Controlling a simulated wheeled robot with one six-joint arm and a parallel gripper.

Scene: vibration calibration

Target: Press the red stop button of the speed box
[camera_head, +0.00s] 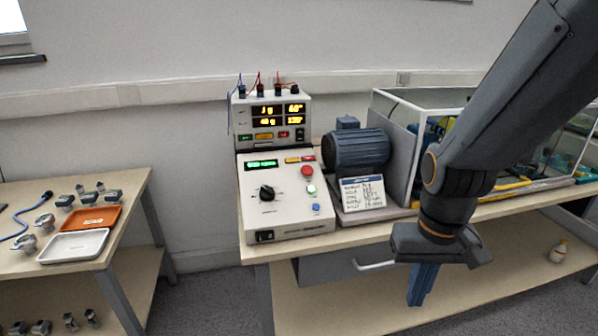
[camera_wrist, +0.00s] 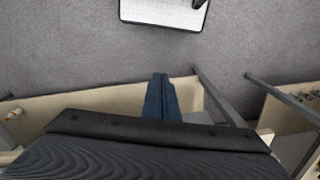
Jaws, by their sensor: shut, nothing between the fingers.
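The speed box (camera_head: 283,219) is a pale sloped control box at the left end of the bench. Its red stop button (camera_head: 307,170) sits at the upper right of its face, above a green button (camera_head: 311,189) and a blue button (camera_head: 316,208). A black knob (camera_head: 267,192) is left of them. My gripper (camera_head: 419,301) hangs pointing down in front of the bench, to the right of and lower than the box, apart from it. Its blue fingers are shut and empty, and they also show in the wrist view (camera_wrist: 161,98). The box is not recognisable in the wrist view.
A display unit (camera_head: 270,118) with cables stands behind the box. A dark motor (camera_head: 356,150) with a white label card (camera_head: 362,193) stands to its right, then a clear-walled enclosure (camera_head: 398,108). A drawer handle (camera_head: 375,265) juts out below the benchtop. A side table (camera_head: 131,182) with trays is at left.

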